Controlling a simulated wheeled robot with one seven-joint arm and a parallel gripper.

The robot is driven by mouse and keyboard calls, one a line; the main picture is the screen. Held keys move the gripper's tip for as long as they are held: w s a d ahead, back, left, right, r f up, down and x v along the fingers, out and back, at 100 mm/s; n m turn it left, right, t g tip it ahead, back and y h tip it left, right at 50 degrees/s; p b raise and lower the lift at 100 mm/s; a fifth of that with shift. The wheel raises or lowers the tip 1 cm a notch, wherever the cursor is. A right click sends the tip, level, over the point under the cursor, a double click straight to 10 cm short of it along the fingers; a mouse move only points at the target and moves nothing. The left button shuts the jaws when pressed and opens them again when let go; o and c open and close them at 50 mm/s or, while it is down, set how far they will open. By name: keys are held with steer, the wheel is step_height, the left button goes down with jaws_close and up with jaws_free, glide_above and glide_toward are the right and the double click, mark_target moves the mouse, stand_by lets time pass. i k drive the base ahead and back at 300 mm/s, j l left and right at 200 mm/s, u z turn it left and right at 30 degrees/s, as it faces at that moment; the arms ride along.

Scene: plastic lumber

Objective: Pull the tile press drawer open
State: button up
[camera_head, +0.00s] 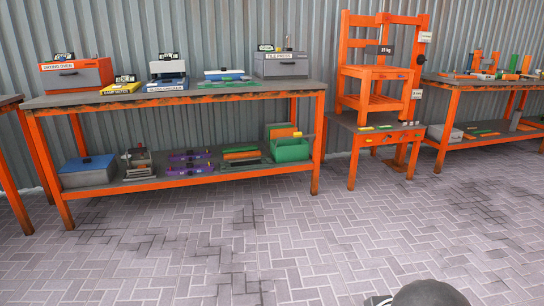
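The tile press (281,68) is a grey box at the right end of the long workbench's top. A white label reading "TILE PRESS" is on its upper front, and a small dark display stands on top. A small dark handle shows on its front, which looks flush, so the drawer appears closed. My gripper is not in view. A dark rounded part at the bottom edge looks like part of my arm. The tile press is far across the floor from it.
The orange-framed workbench (180,97) also holds an orange-and-grey box (78,76) and other small devices. A green bin (290,150) is on its lower shelf. An orange chair-like stand (375,70) is right of the bench. The brick floor (250,235) in front is clear.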

mark_target(284, 67)
steer(key=i, duration=2.4)
